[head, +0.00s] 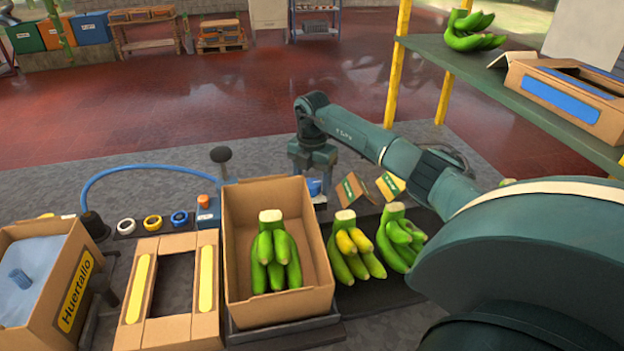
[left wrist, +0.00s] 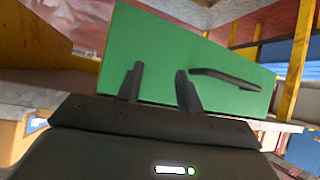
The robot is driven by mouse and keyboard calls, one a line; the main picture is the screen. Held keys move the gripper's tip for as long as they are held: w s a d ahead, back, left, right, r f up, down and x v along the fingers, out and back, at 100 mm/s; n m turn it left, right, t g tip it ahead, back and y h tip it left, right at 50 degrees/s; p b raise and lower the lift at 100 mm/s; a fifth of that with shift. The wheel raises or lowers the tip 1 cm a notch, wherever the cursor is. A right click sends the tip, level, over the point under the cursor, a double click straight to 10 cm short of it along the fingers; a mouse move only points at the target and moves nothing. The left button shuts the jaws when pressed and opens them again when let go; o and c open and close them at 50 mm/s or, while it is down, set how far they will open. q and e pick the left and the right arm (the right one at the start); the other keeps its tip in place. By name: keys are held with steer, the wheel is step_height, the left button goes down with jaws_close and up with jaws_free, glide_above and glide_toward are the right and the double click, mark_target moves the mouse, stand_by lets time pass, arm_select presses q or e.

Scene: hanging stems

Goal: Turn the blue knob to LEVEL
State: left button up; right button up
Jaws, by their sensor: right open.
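A small blue piece (head: 314,187), likely the blue knob, shows just under my right gripper (head: 313,178), behind the open banana box. Any marking such as LEVEL is too small to read. My right arm reaches in from the right, and its gripper points down, open, at the blue piece. I cannot tell whether the fingers touch it. My left gripper is outside the head view. In the left wrist view my left gripper (left wrist: 160,88) has its two fingers apart with nothing between them, in front of a green panel with a dark handle (left wrist: 225,78).
An open cardboard box (head: 232,240) holds green bananas; more banana bunches (head: 354,262) lie to its right. A black-knobbed lever (head: 221,155), a blue box with an orange button (head: 207,213) and coloured rings (head: 152,222) stand left of the knob. A green shelf (head: 480,75) is at right.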

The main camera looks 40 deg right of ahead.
steer(key=shift+c, duration=0.5)
steer(key=c, duration=0.9)
steer(key=shift+n, duration=0.4)
steer(key=n, duration=0.3)
steer(key=shift+n, duration=0.3)
steer(key=n, duration=0.4)
steer(key=shift+n, duration=0.3)
steer(key=n, duration=0.4)
steer(key=shift+b, duration=0.3)
steer(key=shift+n, duration=2.5)
